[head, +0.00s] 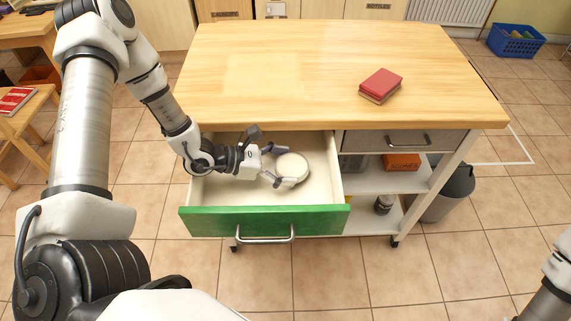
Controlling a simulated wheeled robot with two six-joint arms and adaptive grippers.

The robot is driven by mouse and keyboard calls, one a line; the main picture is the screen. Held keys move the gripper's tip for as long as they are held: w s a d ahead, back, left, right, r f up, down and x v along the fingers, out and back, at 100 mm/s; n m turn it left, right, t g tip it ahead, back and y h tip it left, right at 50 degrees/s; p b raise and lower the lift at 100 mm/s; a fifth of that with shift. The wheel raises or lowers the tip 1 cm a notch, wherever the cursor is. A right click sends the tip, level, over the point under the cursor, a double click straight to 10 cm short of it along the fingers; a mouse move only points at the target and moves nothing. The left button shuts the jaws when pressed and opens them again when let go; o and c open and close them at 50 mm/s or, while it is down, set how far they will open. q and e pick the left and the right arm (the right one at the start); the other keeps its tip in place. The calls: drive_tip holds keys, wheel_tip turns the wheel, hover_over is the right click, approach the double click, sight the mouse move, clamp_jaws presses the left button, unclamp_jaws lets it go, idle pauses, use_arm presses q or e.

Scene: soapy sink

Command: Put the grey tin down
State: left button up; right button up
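A round tin (293,165) with a pale, nearly white top and a greyish side is inside the open green-fronted drawer (264,220), toward its right side. My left gripper (279,167) reaches into the drawer from the left. Its fingers lie at the tin's left, one on the far side and one on the near side. I cannot tell whether they press on the tin or stand slightly apart from it, nor whether the tin touches the drawer floor. Only a piece of my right arm shows at the lower right corner; its gripper is out of view.
The wooden worktop (300,60) above the drawer holds a red book (381,83) at the right. A closed grey drawer (405,140) and shelves with an orange box (402,162) and a dark jar (384,204) are right of the open drawer. A grey bin (450,190) stands beside.

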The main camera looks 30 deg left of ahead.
use_arm(q)
drive_tip(key=shift+s+f, duration=0.1)
drive_tip(key=shift+f, duration=0.3)
drive_tip(key=shift+r, duration=0.25)
drive_tip(key=shift+r+p, duration=0.5)
drive_tip(key=shift+p, duration=0.4)
drive_tip(key=shift+s+a+r, duration=0.1)
drive_tip(key=shift+a, duration=0.45)
drive_tip(key=shift+s+a+r, duration=0.1)
drive_tip(key=shift+a, duration=0.45)
drive_tip(key=p+v, duration=0.2)
drive_tip(key=v, duration=0.2)
drive_tip(key=shift+s+r+p, duration=0.3)
drive_tip(key=shift+r+p, duration=0.05)
drive_tip(key=shift+s+a, duration=0.2)
drive_tip(key=shift+a, duration=0.1)
drive_tip(key=shift+f, duration=0.1)
